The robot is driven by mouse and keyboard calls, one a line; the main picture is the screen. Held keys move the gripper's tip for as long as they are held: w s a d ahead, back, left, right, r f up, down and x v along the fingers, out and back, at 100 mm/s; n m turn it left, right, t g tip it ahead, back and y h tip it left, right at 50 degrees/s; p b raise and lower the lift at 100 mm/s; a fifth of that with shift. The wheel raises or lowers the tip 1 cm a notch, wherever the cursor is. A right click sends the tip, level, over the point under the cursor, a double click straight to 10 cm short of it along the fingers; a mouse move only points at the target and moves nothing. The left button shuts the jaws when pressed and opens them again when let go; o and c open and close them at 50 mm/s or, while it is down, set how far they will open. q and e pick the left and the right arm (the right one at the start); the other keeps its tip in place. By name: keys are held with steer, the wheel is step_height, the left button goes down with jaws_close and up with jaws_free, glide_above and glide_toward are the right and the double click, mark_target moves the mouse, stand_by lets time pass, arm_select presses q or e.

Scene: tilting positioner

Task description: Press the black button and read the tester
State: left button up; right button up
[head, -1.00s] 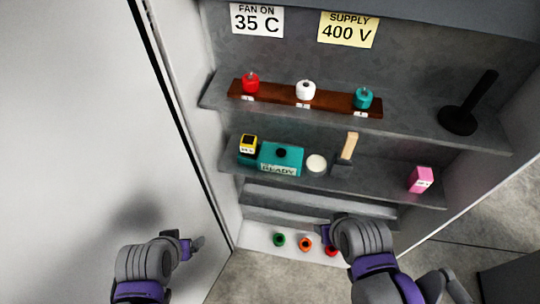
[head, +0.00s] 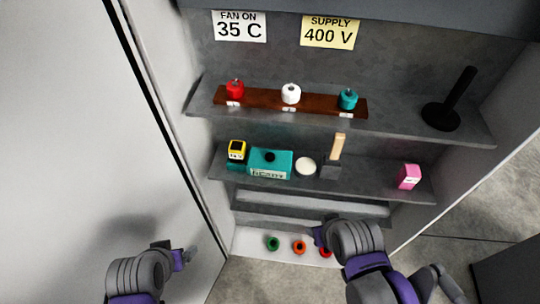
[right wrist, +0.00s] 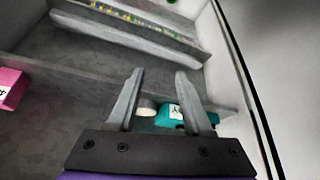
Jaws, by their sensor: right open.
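The tester looks to be the teal box (head: 270,170) on the middle shelf. A round black button (head: 269,157) shows on its top. The white label on its front seems to read READY, though it is blurred now. The box also shows in the right wrist view (right wrist: 168,112), beyond and between my finger tips, apart from them. My right gripper (head: 320,236) is low in front of the shelves, below and right of the box. In its wrist view, the jaws (right wrist: 155,78) are open and empty. My left gripper (head: 190,254) is near the left panel; its jaws are too small to judge.
Beside the box stand a yellow-and-black item (head: 237,149), a white disc (head: 306,166), a wooden-handled tool (head: 334,155) and a pink box (head: 409,177). Above, a brown rail (head: 265,102) holds red, white and teal knobs. A black post (head: 452,100) stands right.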

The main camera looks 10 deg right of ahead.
jaws_close()
stand_by(0.7)
stand_by(1.0)
arm_select(q)
jaws_close()
